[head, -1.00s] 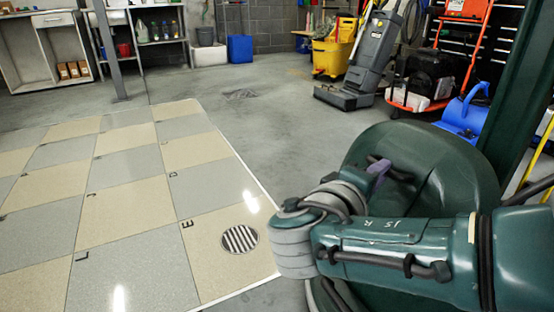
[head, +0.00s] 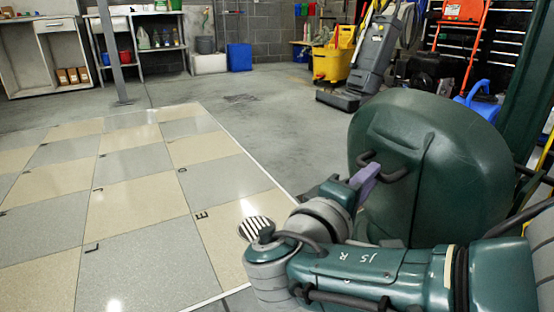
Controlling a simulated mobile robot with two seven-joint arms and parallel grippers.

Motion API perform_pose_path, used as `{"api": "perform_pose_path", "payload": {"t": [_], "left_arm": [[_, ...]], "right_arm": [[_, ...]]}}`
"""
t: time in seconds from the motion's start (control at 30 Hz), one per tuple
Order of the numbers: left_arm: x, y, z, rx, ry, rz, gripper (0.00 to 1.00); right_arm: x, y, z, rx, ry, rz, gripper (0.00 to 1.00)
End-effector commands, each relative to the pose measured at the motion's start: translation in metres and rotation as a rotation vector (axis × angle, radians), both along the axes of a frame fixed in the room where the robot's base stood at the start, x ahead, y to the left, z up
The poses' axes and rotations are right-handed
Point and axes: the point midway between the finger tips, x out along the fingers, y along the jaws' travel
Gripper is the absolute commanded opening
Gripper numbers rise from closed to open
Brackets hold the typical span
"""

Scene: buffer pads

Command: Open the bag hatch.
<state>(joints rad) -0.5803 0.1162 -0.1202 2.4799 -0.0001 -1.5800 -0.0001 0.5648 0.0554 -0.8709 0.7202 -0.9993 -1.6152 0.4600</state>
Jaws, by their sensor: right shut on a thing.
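The bag hatch (head: 440,150) is a large dark green rounded lid at the right of the head view. It stands steeply tilted, with its outer face and a dark bar handle (head: 398,174) towards me. My right gripper (head: 366,181) is at this handle, at the left part of the hatch, with a purple finger showing. It is shut on the handle; my own wrist and forearm partly hide the grip and the hatch's lower edge. The space behind the hatch is hidden. My left gripper is not in view.
A dark green post (head: 530,85) rises close to the hatch at the right. A blue machine (head: 478,101), a yellow mop bucket (head: 332,64) and a grey floor machine (head: 372,55) stand farther back. The tiled floor (head: 140,207) at left is clear.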

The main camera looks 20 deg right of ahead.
Motion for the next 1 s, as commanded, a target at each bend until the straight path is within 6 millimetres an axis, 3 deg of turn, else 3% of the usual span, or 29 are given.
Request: {"api": "perform_pose_path", "payload": {"t": [0.57,0.6,0.8,1.0], "left_arm": [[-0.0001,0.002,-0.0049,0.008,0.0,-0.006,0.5],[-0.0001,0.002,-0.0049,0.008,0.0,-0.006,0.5],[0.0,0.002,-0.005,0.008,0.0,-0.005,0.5],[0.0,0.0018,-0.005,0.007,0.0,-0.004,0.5]], "right_arm": [[0.001,0.0046,-0.0012,-0.006,-0.011,0.001,0.0],[0.001,0.0046,-0.0012,-0.006,-0.011,0.002,0.2],[0.0008,0.0042,-0.0018,-0.005,-0.009,0.001,0.43],[0.0006,0.0039,-0.0023,-0.005,-0.008,0.001,0.47]]}}
